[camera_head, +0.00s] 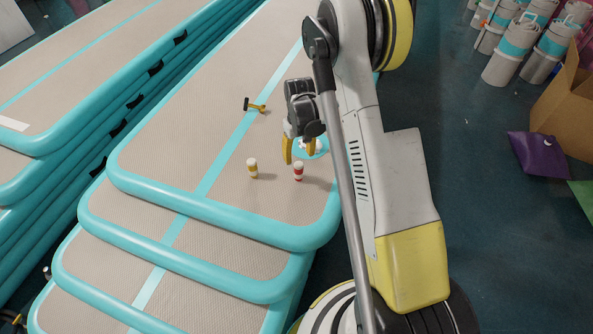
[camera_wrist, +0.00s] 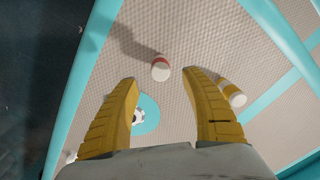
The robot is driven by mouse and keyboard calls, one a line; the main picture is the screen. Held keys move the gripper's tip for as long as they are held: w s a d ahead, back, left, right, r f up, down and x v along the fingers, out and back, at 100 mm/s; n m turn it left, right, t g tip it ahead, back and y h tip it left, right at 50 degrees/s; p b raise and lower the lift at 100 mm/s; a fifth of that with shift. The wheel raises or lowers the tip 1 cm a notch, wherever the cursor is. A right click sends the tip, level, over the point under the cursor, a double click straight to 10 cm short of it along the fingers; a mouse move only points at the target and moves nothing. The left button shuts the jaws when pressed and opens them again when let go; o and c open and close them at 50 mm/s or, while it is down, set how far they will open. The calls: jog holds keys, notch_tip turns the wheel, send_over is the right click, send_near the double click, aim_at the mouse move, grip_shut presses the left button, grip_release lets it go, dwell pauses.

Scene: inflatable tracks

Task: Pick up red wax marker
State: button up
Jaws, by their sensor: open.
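The red wax marker (camera_head: 298,172) is a short white cylinder with a red band, standing near the front right corner of the top inflatable track (camera_head: 215,205). In the wrist view the red wax marker (camera_wrist: 160,70) lies just beyond the fingertips, roughly midway between them. My gripper (camera_head: 299,153) is above the track, behind the marker in the head view, with its yellow fingers apart. In the wrist view my gripper (camera_wrist: 160,80) is open with nothing held.
A similar yellow-banded cylinder (camera_head: 252,169) stands left of the marker; in the wrist view (camera_wrist: 236,96) it is beside the right finger. A teal disc (camera_wrist: 149,112) with a white item lies between the fingers' view. A yellow-handled tool (camera_head: 255,106) lies farther back.

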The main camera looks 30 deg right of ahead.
aim_at(299, 164)
notch_tip(299, 164, down, 8)
jog(key=b, duration=0.3)
jog(key=shift+r+b, duration=0.25)
jog(key=shift+b, duration=0.1)
jog(key=shift+r, duration=0.15)
grip_shut()
